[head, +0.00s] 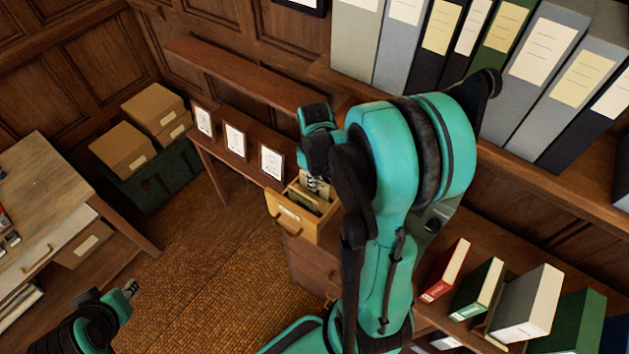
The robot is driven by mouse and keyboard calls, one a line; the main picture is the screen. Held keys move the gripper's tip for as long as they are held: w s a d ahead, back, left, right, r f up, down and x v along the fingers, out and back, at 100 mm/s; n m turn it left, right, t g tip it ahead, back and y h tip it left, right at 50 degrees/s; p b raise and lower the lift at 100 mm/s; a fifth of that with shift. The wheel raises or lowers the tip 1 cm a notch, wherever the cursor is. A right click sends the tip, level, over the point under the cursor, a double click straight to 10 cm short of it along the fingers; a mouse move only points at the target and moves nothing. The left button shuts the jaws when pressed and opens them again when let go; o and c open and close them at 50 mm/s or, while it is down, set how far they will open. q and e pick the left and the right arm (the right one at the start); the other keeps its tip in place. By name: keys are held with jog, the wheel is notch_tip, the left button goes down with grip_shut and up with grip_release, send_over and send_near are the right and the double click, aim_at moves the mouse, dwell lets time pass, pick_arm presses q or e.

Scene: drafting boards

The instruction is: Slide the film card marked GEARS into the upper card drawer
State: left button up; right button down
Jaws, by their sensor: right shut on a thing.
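The upper card drawer (291,222) is pulled open from the wooden cabinet in the middle of the head view, with a pale label and handle on its front. Dark cards show inside it. My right gripper (314,186) points down at the open drawer and is shut on a film card, mostly hidden by the fingers and the arm. The GEARS marking cannot be read. How deep the card sits in the drawer cannot be told. My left gripper (131,288) is at the lower left, over the floor, away from the drawer; its finger gap is too small to judge.
Three framed pictures (236,141) stand on a narrow table left of the drawer. Binders line the shelf (560,185) at the upper right, and books stand at the lower right. The woven floor is clear.

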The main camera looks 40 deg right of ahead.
jog(key=shift+f+b, duration=0.5)
jog(key=shift+f, duration=0.05)
jog(key=c, duration=1.6)
grip_release()
notch_tip(320, 180, up, 12)
jog(key=shift+r, duration=0.1)
